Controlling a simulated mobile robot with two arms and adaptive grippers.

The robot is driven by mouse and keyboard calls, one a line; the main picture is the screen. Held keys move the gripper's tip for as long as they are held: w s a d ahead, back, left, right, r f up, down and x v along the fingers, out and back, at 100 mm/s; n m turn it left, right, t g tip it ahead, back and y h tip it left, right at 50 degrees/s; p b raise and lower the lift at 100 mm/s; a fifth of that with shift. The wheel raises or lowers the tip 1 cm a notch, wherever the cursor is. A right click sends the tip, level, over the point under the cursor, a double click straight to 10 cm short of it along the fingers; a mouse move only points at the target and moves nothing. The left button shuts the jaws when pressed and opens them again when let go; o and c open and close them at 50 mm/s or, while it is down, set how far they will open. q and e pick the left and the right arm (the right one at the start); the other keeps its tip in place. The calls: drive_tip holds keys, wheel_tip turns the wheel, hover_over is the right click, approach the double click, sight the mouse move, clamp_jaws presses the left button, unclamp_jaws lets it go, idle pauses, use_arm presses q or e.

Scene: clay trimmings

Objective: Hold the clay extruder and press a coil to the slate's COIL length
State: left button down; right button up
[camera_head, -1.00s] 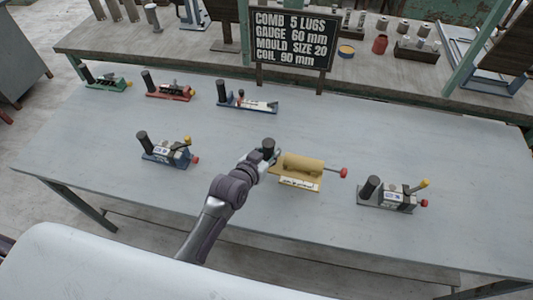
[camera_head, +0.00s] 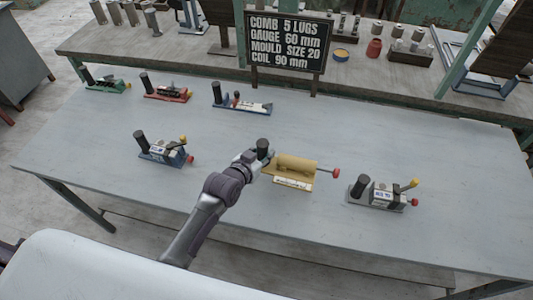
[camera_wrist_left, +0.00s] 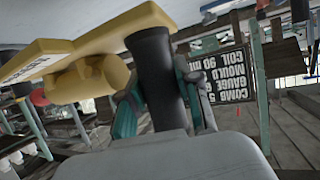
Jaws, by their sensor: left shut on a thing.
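The clay extruder is a yellow tool (camera_head: 295,166) with a fat barrel, a red-knobbed rod to the right and a white scale strip in front. It stands on the table, right of centre. My left gripper (camera_head: 258,154) is shut on its upright black handle (camera_head: 263,146) at the left end. The wrist view shows the fingers on both sides of that handle (camera_wrist_left: 154,65), with the yellow barrel (camera_wrist_left: 95,80) beside it. The slate (camera_head: 289,44) reads COIL 90 mm. I see no clay coil clearly. My right gripper is not in view.
A grey tool (camera_head: 376,194) with a yellow lever stands to the right, and a blue one (camera_head: 160,150) to the left. Green (camera_head: 106,86), red (camera_head: 167,92) and blue-white (camera_head: 240,104) tools line the back. The table (camera_head: 420,150) is bare between them.

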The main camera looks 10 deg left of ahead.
use_arm(q)
drive_tip(key=shift+w+a+f+b, duration=0.3)
drive_tip(key=shift+a+f+b, duration=0.15)
drive_tip(key=shift+a, duration=0.15)
drive_tip(key=shift+w+a+f+b, duration=0.35)
drive_tip(key=shift+a+f+b, duration=0.6)
drive_tip(key=shift+a, duration=0.1)
drive_tip(key=shift+w+a+f+b, duration=0.35)
drive_tip(key=shift+a+f+b, duration=0.55)
drive_tip(key=shift+a+b, duration=0.1)
drive_tip(key=shift+w+a+f+b, duration=0.35)
drive_tip(key=shift+a+f+b, duration=0.55)
drive_tip(key=shift+a, duration=0.15)
drive_tip(key=shift+w+a+f+b, duration=0.1)
drive_tip(key=shift+a+f+b, duration=0.3)
drive_tip(key=shift+f+b, duration=0.3)
drive_tip(key=shift+f, duration=0.3)
drive_tip(key=shift+f, duration=0.15)
